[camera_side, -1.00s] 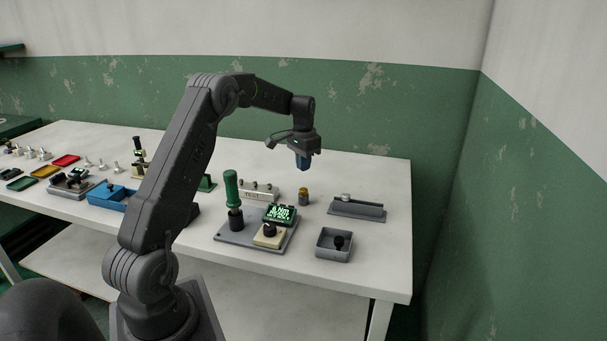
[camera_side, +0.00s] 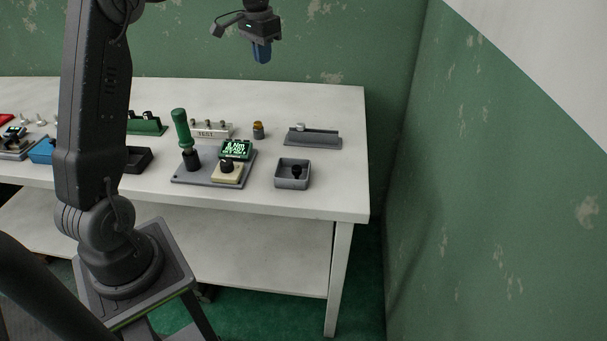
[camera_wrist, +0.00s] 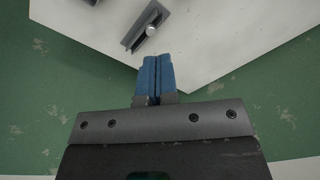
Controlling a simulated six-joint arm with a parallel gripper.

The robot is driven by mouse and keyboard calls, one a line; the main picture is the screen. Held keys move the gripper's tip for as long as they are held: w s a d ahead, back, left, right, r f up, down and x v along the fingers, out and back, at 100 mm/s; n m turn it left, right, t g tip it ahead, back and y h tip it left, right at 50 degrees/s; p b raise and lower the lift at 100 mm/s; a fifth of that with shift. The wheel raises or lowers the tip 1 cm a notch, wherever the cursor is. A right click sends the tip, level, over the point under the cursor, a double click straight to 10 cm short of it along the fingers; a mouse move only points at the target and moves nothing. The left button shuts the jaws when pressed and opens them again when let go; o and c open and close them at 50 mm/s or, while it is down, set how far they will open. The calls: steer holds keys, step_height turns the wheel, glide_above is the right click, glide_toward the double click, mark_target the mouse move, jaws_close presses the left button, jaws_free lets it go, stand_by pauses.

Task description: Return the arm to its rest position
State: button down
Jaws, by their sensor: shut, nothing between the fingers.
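My gripper (camera_side: 262,52) is raised well above the back of the white table (camera_side: 330,108) in the side view, fingers pointing down. Its blue fingers are pressed together with nothing between them. In the wrist view the shut fingertips (camera_wrist: 157,60) show near the middle, pointing toward the table's edge and a grey holder (camera_wrist: 147,28) with a light round-ended part. The gripper touches nothing on the table.
The air around the gripper is clear.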

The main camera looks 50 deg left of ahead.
steer(key=s+d+r+t, duration=0.1)
steer(key=s+d+r, duration=0.1)
steer(key=s+d, duration=0.55)
steer(key=s+d+r+t, duration=0.2)
steer(key=s+d, duration=0.2)
steer(key=d, duration=0.7)
steer(key=s+d+f+t, duration=0.1)
steer(key=s+d+f, duration=0.1)
steer(key=s+d, duration=0.2)
steer(key=s+d+f+m, duration=0.1)
steer(key=s+d+f, duration=0.2)
steer(key=s, duration=0.5)
steer(key=shift+s+d+f+t+h, duration=0.3)
steer(key=shift+d+t, duration=0.1)
